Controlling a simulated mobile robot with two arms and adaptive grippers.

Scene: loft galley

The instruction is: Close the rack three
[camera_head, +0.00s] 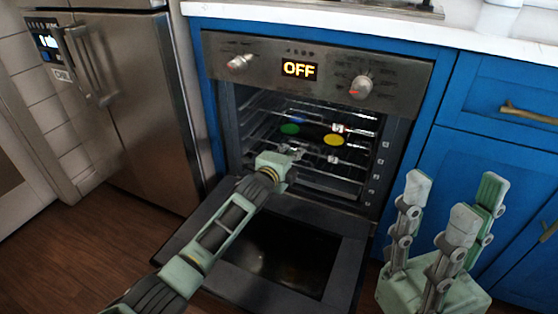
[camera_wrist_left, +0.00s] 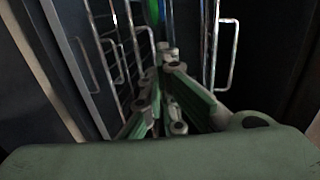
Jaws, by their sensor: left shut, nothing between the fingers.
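The oven's wire racks (camera_head: 340,176) sit inside the open oven, with several levels stacked; I cannot tell which is rack three. My left gripper (camera_head: 292,152) reaches into the oven opening, at the front of a rack. It is shut with nothing visible between its fingers. In the left wrist view, the shut left fingertips (camera_wrist_left: 166,52) are beside the chrome wires of the racks (camera_wrist_left: 228,55); contact is unclear. My right gripper (camera_head: 452,205) is open and empty, in front of the blue cabinets at the right.
The oven door (camera_head: 335,268) is folded down in front of the oven. Green (camera_head: 290,129) and yellow (camera_head: 334,140) round items lie inside. The oven display (camera_head: 299,69) reads OFF. A steel fridge (camera_head: 150,110) stands left; blue cabinets (camera_head: 475,140) stand right.

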